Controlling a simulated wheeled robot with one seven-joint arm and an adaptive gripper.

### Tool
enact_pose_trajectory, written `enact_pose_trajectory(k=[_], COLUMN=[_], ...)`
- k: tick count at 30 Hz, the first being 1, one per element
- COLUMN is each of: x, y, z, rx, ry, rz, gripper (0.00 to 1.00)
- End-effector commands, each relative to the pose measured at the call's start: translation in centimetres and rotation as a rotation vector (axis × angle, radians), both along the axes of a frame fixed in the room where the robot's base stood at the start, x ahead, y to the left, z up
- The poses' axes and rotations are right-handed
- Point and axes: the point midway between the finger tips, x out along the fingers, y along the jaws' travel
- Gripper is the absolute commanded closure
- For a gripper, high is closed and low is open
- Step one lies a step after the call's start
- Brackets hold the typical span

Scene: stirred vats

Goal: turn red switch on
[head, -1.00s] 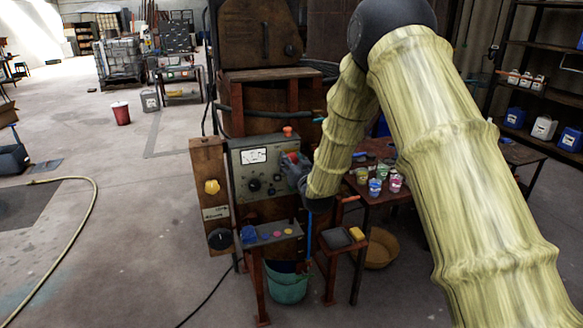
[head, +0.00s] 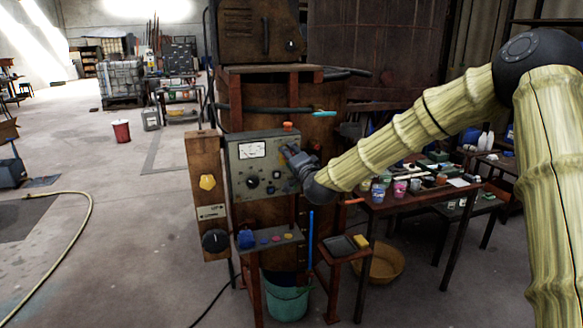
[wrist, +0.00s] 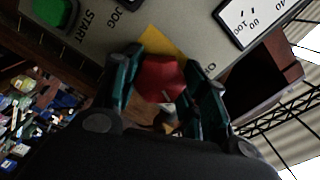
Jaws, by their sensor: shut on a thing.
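The red switch (wrist: 160,80) shows in the wrist view between my fingers, in front of a yellow plate (wrist: 158,42) on the grey control panel (wrist: 185,25). My gripper (head: 288,152) is at the upper right of the same panel (head: 238,182) in the head view. Its two dark green fingers are closed on the sides of the red switch. In the head view my gripper hides the switch. A letter "O" is printed beside the yellow plate. The switch's exact position is hard to tell.
A green START button (wrist: 48,12) and a white meter (wrist: 250,20) are near my fingers. An orange-red knob (head: 287,126) tops the panel. A table with paint cups (head: 400,188) stands to the right. Open floor lies left.

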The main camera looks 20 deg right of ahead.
Motion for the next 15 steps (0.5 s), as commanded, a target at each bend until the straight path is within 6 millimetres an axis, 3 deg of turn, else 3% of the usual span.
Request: enact_pose_trajectory(k=[1,15], x=[-0.01,0.01], y=[-0.17,-0.09], z=[-0.65,-0.38], rx=[0.047,0.358], ry=[0.002,0.014], rz=[-0.002,-0.001], gripper=[0.81,0.81])
